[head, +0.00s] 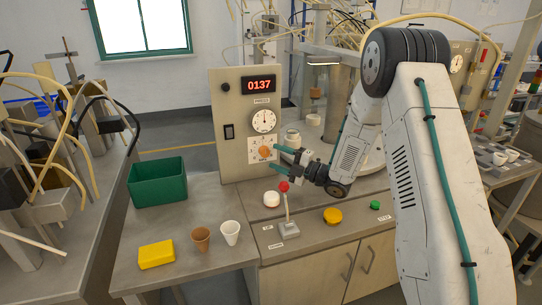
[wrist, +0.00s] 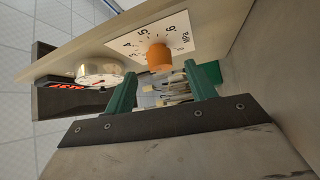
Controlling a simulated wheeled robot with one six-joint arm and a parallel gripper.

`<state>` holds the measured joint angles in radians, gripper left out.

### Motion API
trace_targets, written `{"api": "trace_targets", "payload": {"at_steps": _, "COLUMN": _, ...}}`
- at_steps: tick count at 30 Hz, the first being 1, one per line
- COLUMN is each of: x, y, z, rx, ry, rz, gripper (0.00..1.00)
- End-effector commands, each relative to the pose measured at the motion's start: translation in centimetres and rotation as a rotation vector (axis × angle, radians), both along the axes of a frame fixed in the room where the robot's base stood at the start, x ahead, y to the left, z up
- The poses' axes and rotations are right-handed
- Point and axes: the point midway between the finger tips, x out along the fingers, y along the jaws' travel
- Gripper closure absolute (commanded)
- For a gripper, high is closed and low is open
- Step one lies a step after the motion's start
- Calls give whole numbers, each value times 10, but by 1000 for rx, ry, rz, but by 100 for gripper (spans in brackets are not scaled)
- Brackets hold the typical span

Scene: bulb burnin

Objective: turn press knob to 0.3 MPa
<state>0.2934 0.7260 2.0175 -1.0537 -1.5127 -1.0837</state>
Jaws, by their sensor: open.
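The press knob is a round orange knob (head: 265,151) on a white scale plate (head: 256,143), low on the front of a beige panel (head: 227,142). In the wrist view the orange knob (wrist: 160,58) stands out from its numbered MPa scale plate (wrist: 178,28). I cannot read which mark the knob points to. My gripper (head: 281,158) is open, with its green fingers pointing at the panel close to the knob. In the wrist view my gripper (wrist: 161,78) has one finger on each side of the knob's line, apart from it, with nothing between them.
The panel also carries a round gauge labelled PRESS (head: 263,120), a red display reading 0137 (head: 259,85) and a black switch (head: 229,131). A green bin (head: 157,183) stands left.

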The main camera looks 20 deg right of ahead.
Motion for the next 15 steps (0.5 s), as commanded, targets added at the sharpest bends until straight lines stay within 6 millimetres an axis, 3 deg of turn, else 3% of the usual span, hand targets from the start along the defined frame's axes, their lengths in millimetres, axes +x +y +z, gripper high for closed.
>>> {"api": "trace_targets", "payload": {"at_steps": 6, "x": -23, "y": -23, "z": -5, "rx": 1, "ry": 1, "rz": -1, "gripper": 44}}
{"api": "trace_targets", "payload": {"at_steps": 15, "x": -30, "y": -28, "z": -6, "rx": 0, "ry": 0, "rz": 1, "gripper": 44}}
